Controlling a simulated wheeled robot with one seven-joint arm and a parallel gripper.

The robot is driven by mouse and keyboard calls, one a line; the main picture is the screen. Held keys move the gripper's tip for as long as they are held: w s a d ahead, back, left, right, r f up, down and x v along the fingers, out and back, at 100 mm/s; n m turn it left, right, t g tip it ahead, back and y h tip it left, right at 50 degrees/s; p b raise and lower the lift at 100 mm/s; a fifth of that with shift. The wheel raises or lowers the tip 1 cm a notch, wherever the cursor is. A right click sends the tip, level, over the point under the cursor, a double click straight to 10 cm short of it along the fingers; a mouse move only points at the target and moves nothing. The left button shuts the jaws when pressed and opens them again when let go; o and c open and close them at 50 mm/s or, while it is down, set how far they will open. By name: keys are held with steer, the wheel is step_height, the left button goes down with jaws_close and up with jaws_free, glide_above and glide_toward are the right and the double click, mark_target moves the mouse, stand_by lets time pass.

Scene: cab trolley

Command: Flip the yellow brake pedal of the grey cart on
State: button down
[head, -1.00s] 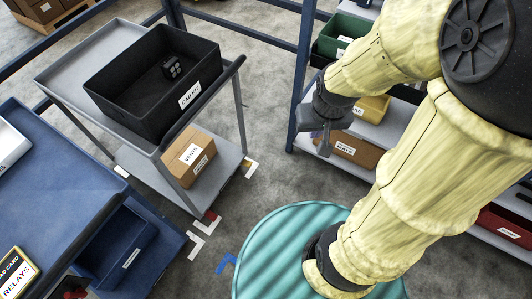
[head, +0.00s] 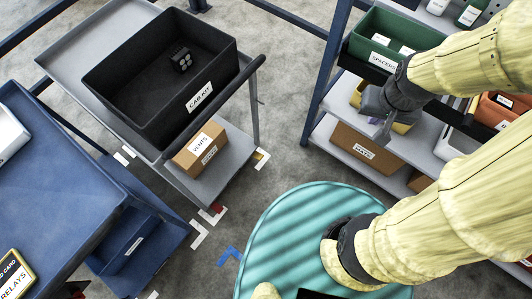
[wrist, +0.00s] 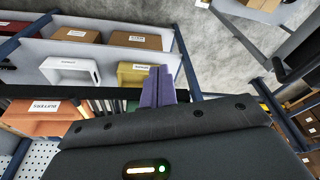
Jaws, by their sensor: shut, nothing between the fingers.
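The grey cart (head: 222,176) stands at the left centre in the head view, with an upper and a lower deck. A small yellow-orange patch (head: 260,155) shows low at its right corner, beside white floor tape. It may be the brake pedal, but it is too small to tell its position. My gripper (head: 382,132) is right of the cart, in front of the shelf rack, well apart from the patch. Its purple fingers (wrist: 158,88) are together and empty in the wrist view. Part of the cart also shows at the top right there.
A black CAB KIT bin (head: 150,110) sits on the cart's top, and a cardboard box (head: 199,148) on its lower deck. A blue cart (head: 60,165) stands left. The shelf rack (head: 322,130) with bins is close behind my gripper. Grey floor lies between cart and rack.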

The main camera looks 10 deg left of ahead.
steer(key=shift+s, duration=0.15)
steer(key=w+a+f+n+t+y+b, duration=0.1)
steer(key=w+a+f+n+b, duration=0.15)
steer(key=w+f+b, duration=0.85)
steer(key=w+a+f+n+t+y+b, duration=0.15)
steer(key=w+a+f+b, duration=0.35)
steer(key=f, duration=1.1)
steer(key=w+a+f+n+t+y+b, duration=0.1)
steer(key=w+a+f+n+t+b, duration=0.15)
steer(key=w+f+b, duration=0.65)
steer(key=s+a+f+n+g+y+b, duration=0.1)
steer(key=a+f+b, duration=0.4)
steer(key=f, duration=1)
steer(key=s+a+f+n+g+y+b, duration=0.1)
steer(key=s+a+f+n+y+b, duration=0.2)
steer(key=f+b, duration=0.6)
steer(key=s+a+f+n+g+y+b, duration=0.1)
steer(key=s+a+f+n+y+b, duration=0.2)
steer(key=f, duration=1.8)
steer(key=a+b, duration=0.4)
steer(key=shift+s+a+f+y+b, duration=0.2)
steer(key=shift+s+y+b, duration=0.1)
steer(key=shift+s+y, duration=0.05)
